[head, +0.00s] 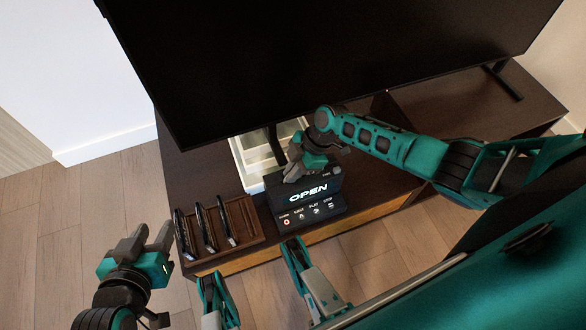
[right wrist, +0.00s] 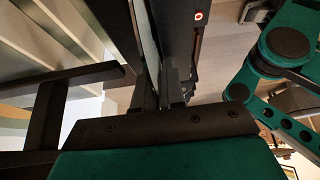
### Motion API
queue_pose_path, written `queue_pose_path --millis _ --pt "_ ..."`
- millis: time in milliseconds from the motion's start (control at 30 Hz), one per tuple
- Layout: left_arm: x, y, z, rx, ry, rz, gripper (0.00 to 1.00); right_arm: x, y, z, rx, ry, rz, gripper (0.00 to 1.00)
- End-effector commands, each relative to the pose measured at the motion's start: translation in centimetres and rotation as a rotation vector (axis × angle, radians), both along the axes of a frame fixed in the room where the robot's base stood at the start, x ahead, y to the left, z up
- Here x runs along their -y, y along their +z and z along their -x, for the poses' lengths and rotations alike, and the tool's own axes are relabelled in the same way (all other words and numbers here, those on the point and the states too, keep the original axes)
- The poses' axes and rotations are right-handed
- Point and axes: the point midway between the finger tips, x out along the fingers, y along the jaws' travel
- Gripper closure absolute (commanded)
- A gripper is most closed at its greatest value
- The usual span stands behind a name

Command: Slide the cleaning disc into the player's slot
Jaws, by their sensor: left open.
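The black player (head: 312,196) stands on the low cabinet and its display reads OPEN. Its dark body with a red-ringed button also shows in the right wrist view (right wrist: 182,40). My right gripper (head: 297,172) is right at the player's top left. In the right wrist view its fingers (right wrist: 162,95) are beside the player's body, with a thin pale strip running up between them; I cannot tell whether this is a disc. The cleaning disc cannot be identified. My left gripper (head: 158,238) is open and empty, left of the rack.
A brown wooden rack (head: 240,212) with three thin dark upright items stands left of the player. A white bin (head: 247,172) is behind, under the large television (head: 330,60). Wooden floor (head: 60,220) lies at left.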

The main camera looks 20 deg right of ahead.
Motion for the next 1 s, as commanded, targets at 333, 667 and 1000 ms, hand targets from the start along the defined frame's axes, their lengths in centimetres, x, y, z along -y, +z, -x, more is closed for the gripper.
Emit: queue_pose_path --millis 333,667,1000 --pt "0.0 0.0 0.0 0.000 0.000 0.000 0.57 0.0 0.0 0.0 0.000 0.000 0.001 0.63" --pt "0.4 1.1 -0.2 0.000 -0.008 0.008 0.57 0.2 0.3 0.0 0.001 0.000 0.001 0.63" --pt "-0.4 2.7 0.2 0.001 0.008 -0.008 0.57 3.7 7.3 0.2 0.002 0.000 0.003 0.63"
